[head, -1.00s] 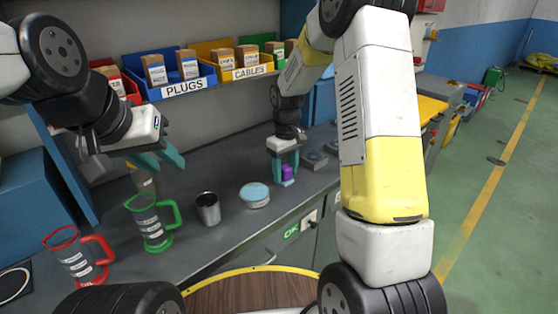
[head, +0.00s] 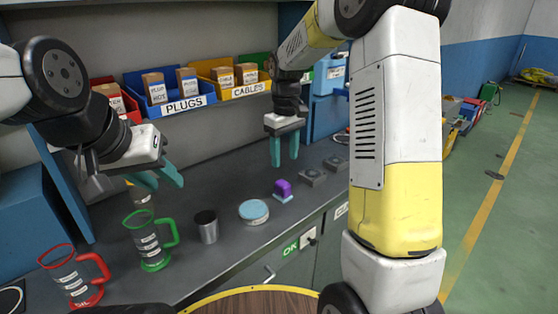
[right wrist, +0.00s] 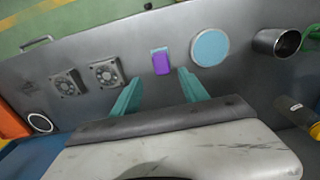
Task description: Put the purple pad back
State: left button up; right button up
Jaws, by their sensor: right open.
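The purple pad (head: 283,187) is a small block on the grey counter, on or against a small light-blue piece (head: 284,197). In the right wrist view the pad (right wrist: 161,64) lies beyond the fingertips, with a light-blue edge showing at its far side. My right gripper (head: 284,162) is open and empty, above the pad and apart from it. Its spread fingers also show in the right wrist view (right wrist: 158,88). My left gripper (head: 165,181) is open and empty, above the left part of the counter near the green mug.
A round light-blue-topped tin (head: 254,211), a metal cup (head: 207,227), a green mug (head: 150,240) and a red mug (head: 76,277) stand left of the pad. Two grey fan-like boxes (head: 313,176) (head: 336,163) sit right. Labelled bins (head: 183,105) hang behind.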

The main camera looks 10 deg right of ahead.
jog(key=s+d+r+m+t+y, duration=0.1)
jog(key=s+d+r+m+t, duration=0.15)
jog(key=s+r, duration=0.9)
jog(key=s+m+t+y, duration=0.1)
jog(key=s+m+t, duration=0.2)
jog(key=s, duration=1)
jog(key=shift+s+f+m+t, duration=0.2)
jog(key=shift+f+m+t, duration=0.05)
jog(key=shift+m+t, duration=0.1)
